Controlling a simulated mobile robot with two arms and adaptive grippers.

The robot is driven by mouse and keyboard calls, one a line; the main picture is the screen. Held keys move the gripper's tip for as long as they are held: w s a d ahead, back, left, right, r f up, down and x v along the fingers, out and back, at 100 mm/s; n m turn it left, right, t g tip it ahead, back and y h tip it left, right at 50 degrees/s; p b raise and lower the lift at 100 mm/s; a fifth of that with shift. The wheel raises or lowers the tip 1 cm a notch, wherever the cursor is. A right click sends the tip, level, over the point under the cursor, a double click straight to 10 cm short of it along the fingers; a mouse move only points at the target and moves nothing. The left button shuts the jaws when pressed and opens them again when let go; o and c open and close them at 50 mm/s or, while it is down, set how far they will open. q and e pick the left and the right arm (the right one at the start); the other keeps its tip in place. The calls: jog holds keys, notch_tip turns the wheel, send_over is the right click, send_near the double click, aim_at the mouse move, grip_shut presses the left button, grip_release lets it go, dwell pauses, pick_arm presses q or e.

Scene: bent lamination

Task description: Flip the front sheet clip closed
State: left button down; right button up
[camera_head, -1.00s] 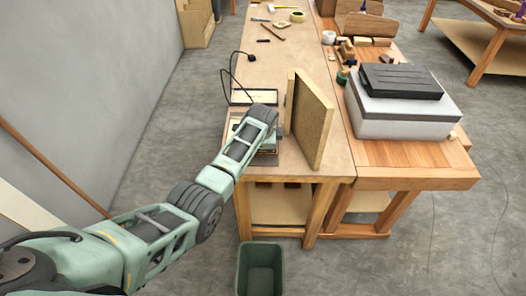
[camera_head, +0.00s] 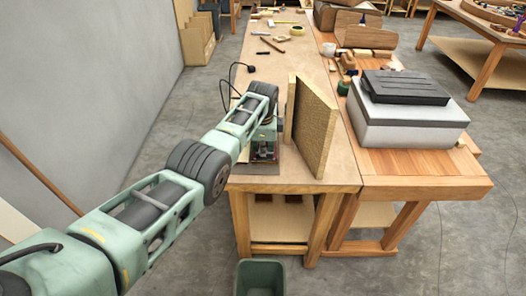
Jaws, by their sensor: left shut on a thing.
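My left arm reaches in from the lower left, and its gripper (camera_head: 264,140) points down near the front left corner of the bench (camera_head: 285,183). It is low over a small dark fixture with reddish parts (camera_head: 263,156), left of an upright tan board (camera_head: 314,125). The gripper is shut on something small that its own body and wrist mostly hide. The front sheet clip cannot be made out apart from the fixture, so I cannot tell its angle. My right gripper is not in view.
The upright board stands close to the right of my left gripper. A grey-white box with a black lid (camera_head: 410,112) sits on the adjoining wooden table (camera_head: 420,184). A green bin (camera_head: 260,275) stands on the floor in front. Tools (camera_head: 272,43) lie farther back.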

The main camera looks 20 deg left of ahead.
pick_arm(q)
jog(key=c, duration=1.9)
grip_release()
jog(key=shift+c, duration=0.2)
jog(key=shift+r, duration=0.1)
notch_tip(320, 180, up, 12)
jog(key=s, duration=0.2)
jog(key=shift+d+f, duration=0.2)
jog(key=shift+d, duration=0.05)
